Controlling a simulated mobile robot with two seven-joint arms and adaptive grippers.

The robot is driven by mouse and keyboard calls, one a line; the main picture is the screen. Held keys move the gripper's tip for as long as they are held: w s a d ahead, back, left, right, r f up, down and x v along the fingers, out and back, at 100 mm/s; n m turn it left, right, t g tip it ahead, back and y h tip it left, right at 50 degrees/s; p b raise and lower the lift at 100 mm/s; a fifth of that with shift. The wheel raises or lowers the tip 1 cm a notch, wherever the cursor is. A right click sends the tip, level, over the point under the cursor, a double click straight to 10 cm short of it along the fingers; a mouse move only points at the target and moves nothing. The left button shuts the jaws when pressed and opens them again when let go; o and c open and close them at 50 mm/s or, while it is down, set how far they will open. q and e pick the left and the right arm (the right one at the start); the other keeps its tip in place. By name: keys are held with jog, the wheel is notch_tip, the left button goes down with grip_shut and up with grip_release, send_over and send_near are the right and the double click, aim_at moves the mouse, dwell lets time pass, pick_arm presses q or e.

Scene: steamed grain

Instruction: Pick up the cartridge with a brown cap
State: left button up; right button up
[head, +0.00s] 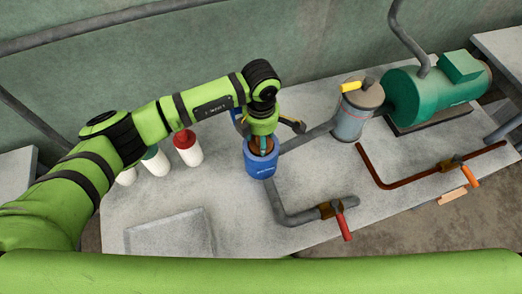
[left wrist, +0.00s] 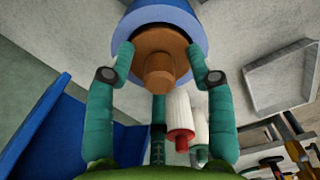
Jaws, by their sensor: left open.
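In the left wrist view the blue body (left wrist: 158,14) is at the top, with the brown cap (left wrist: 158,70) facing the camera. My left gripper (head: 262,143) is directly above the cartridge, pointing down. In the left wrist view the open teal fingers (left wrist: 160,55) are on either side of the cap, near the blue rim. Whether they touch it I cannot tell. The arm partly hides the cap in the head view. My right gripper is not in view.
A red-capped white cartridge (head: 188,152), a green-capped one (head: 156,163) and another white one (head: 126,178) stand to the left. A grey pipe (head: 285,210) with a red-handled valve runs close by on the right. A metal canister (head: 357,112) and green motor (head: 425,95) stand behind right.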

pick_arm(q)
grip_shut()
jog(key=shift+r, duration=0.1)
